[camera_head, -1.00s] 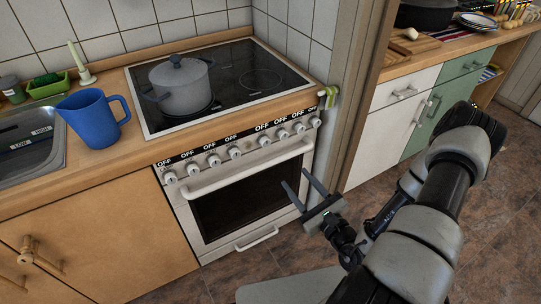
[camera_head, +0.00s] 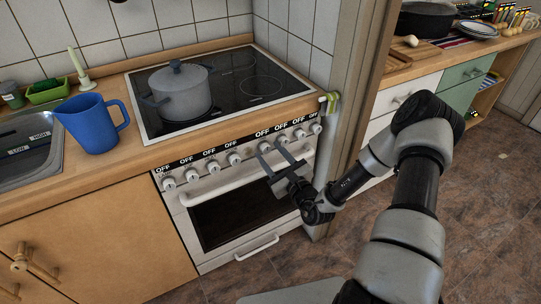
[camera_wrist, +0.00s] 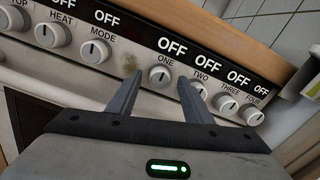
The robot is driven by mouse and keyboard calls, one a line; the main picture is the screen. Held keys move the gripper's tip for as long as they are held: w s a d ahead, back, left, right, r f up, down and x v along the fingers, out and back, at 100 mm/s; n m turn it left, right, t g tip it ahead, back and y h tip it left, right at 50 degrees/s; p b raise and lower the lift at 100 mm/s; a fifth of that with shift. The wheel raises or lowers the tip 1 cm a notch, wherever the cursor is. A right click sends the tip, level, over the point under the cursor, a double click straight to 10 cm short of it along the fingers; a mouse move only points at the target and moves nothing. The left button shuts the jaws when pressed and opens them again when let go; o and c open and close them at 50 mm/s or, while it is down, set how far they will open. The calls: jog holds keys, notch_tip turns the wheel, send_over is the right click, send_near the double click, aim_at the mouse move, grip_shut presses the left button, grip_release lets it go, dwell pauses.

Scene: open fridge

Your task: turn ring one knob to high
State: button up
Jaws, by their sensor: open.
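The stove's front panel carries a row of round knobs. In the wrist view the knob labelled ONE (camera_wrist: 160,77) sits just beyond my gripper (camera_wrist: 157,80), roughly between its two fingers, with OFF shown above it. Knobs TWO (camera_wrist: 197,88), THREE (camera_wrist: 226,104) and FOUR (camera_wrist: 252,115) follow to its right, all under OFF. In the head view my gripper (camera_head: 269,153) is in front of the panel's right half, above the oven handle. It is open and empty. Whether the fingers touch the knob I cannot tell.
The oven handle (camera_head: 228,188) runs below the knobs. A grey pot (camera_head: 182,92) stands on the black cooktop (camera_head: 232,89). A blue jug (camera_head: 91,122) stands on the counter to the left. A wooden post (camera_head: 354,80) rises right of the stove.

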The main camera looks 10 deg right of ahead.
jog(key=c, duration=1.1)
jog(key=shift+o, duration=0.2)
